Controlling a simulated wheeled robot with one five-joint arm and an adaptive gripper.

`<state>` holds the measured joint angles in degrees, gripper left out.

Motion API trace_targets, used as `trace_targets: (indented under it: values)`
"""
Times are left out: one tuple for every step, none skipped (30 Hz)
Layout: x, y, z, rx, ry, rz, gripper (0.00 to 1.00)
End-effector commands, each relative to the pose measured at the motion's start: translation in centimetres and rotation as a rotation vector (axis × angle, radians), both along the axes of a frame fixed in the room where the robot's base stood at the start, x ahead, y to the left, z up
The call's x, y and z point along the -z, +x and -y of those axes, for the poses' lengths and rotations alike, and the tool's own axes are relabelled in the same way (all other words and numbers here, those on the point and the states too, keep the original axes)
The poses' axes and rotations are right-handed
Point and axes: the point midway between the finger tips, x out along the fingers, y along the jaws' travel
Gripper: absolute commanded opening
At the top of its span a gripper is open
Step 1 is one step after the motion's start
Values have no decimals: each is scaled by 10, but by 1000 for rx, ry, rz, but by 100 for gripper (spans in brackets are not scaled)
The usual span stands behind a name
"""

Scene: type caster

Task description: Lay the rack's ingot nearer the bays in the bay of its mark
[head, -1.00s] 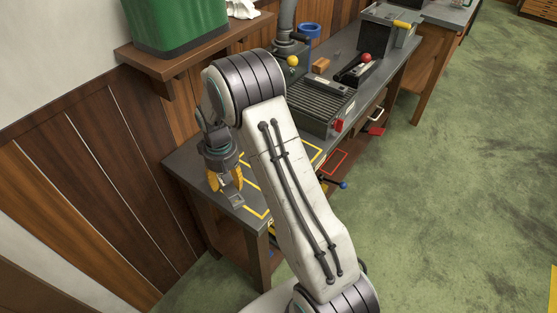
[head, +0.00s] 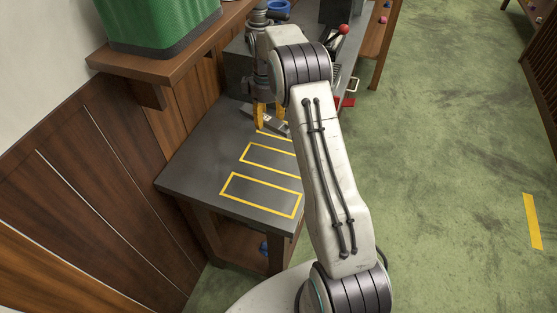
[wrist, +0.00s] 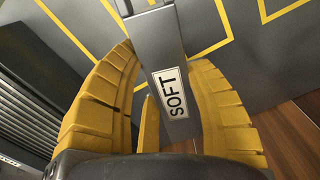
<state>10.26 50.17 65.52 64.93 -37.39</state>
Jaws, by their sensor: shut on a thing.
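A grey ingot (head: 273,123) with a white label reading SOFT (wrist: 174,92) is held between the yellow fingers of my gripper (head: 268,116). In the wrist view the ingot (wrist: 153,38) runs lengthwise between the two fingers, label facing the camera. Several yellow-outlined bays lie on the dark bench top: a near one (head: 228,193), a middle one (head: 245,157) and a far one partly hidden by my gripper and arm. The ingot is at the far bay; I cannot tell its height above the bench. Bay marks are not readable. No other ingot shows clearly.
A ribbed grey unit (wrist: 28,115) stands left in the wrist view. A wooden shelf (head: 170,62) with a green bin (head: 158,22) overhangs the bench's left side. A red-knobbed lever (head: 343,29) is farther back. The near bench top is clear.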

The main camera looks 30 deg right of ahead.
Motion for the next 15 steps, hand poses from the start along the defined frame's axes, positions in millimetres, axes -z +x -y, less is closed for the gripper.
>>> trace_targets:
  values:
    - [-2,6,9,-27,-1,9,10]
    - [-3,7,14,-47,-1,8,10]
    - [-5,9,19,-73,0,6,10]
    - [-6,11,23,-92,0,6,10]
    - [-8,12,27,-109,0,6,10]
    - [-10,13,32,-131,0,6,10]
    - [-11,14,35,-147,1,5,10]
    - [-12,14,39,-162,1,5,10]
    - [-13,15,43,-182,2,4,10]
    - [-14,16,46,-194,2,4,10]
    - [-15,16,49,-207,3,3,10]
    - [-17,16,52,-223,2,4,10]
    - [-17,16,54,-233,3,3,10]
    - [-18,17,56,-244,3,3,10]
    - [-19,16,58,-255,4,1,10]
